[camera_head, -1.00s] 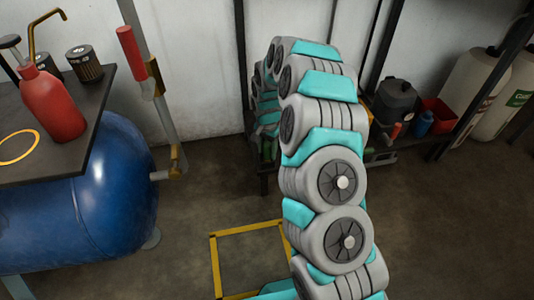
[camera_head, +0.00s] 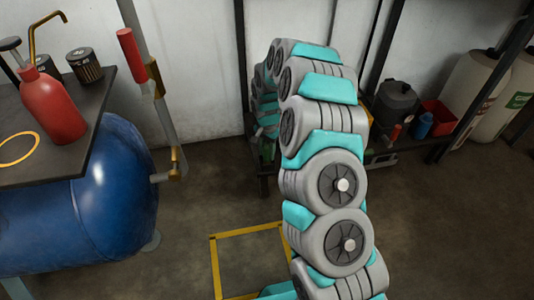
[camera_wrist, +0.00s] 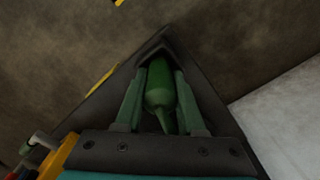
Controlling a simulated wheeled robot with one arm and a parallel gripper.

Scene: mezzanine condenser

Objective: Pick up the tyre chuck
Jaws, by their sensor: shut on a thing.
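In the wrist view my gripper (camera_wrist: 160,72) has its green fingers closed on a dark green object (camera_wrist: 159,96), which I take to be the tyre chuck. It has a rounded body and a narrow tapering tip that points toward the wrist. Part of its sides is hidden by the fingers. In the head view my grey and teal arm arches over and down toward the dark rack. My gripper there is mostly hidden behind the arm, and the held object cannot be made out.
A dark bench (camera_head: 95,115) with a red pump bottle (camera_head: 52,105) stands left above a blue tank (camera_head: 120,195). A low shelf at right holds a dark canister (camera_head: 396,100), a red bin (camera_head: 438,118) and a blue bottle (camera_head: 424,125). A yellow floor outline (camera_head: 214,262) surrounds clear floor.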

